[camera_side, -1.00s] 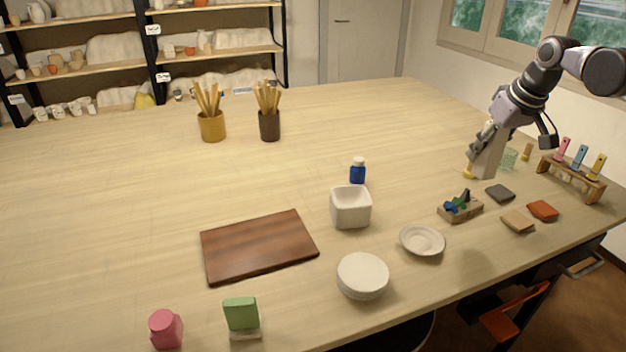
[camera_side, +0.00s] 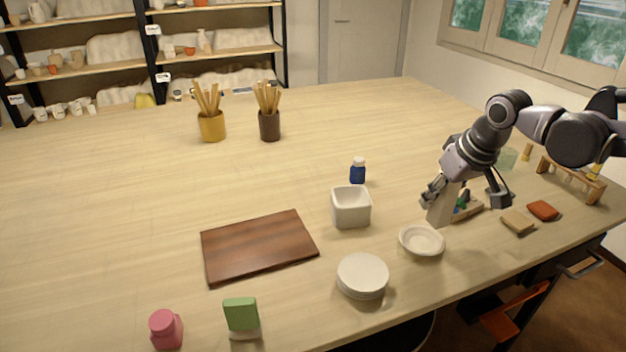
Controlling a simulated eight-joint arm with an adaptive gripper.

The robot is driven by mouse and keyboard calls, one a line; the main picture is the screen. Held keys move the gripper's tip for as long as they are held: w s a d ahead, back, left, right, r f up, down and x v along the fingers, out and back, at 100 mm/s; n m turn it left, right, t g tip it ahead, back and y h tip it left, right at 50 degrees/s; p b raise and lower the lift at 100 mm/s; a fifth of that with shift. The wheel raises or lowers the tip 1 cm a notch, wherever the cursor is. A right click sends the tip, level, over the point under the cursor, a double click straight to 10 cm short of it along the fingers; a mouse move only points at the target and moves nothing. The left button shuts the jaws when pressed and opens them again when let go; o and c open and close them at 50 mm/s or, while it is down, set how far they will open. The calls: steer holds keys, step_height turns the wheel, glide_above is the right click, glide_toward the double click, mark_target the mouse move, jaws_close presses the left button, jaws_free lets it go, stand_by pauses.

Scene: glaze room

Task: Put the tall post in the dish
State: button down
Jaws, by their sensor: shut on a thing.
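My gripper (camera_side: 446,190) is shut on the tall post (camera_side: 440,210), a pale beige block, and holds it nearly upright with a slight tilt. The post's lower end is just above and behind the right rim of the dish (camera_side: 422,247), a shallow off-white round dish on the table. I cannot tell from this view how far the post is from the rim. The dish looks empty. The upper part of the post is hidden by the gripper fingers.
A white square bowl (camera_side: 351,212) and a stack of white round plates (camera_side: 363,278) stand left of the dish. A small tray (camera_side: 474,212) with coloured pieces is partly hidden behind my gripper. Tan (camera_side: 518,221) and orange (camera_side: 543,210) tiles lie to the right.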

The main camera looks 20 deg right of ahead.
steer(key=shift+w+a+f, duration=0.15)
steer(key=shift+a+f, duration=0.2)
steer(key=shift+f, duration=0.55)
steer(key=shift+w+a+f, duration=0.1)
steer(key=shift+a+f, duration=0.2)
steer(key=shift+f, duration=0.6)
steer(key=shift+w+a+f, duration=0.15)
steer(key=shift+a+f, duration=0.2)
steer(key=shift+f, duration=0.55)
steer(key=c, duration=0.9)
jaws_free()
steer(key=shift+f, duration=0.15)
steer(key=shift+c, duration=0.2)
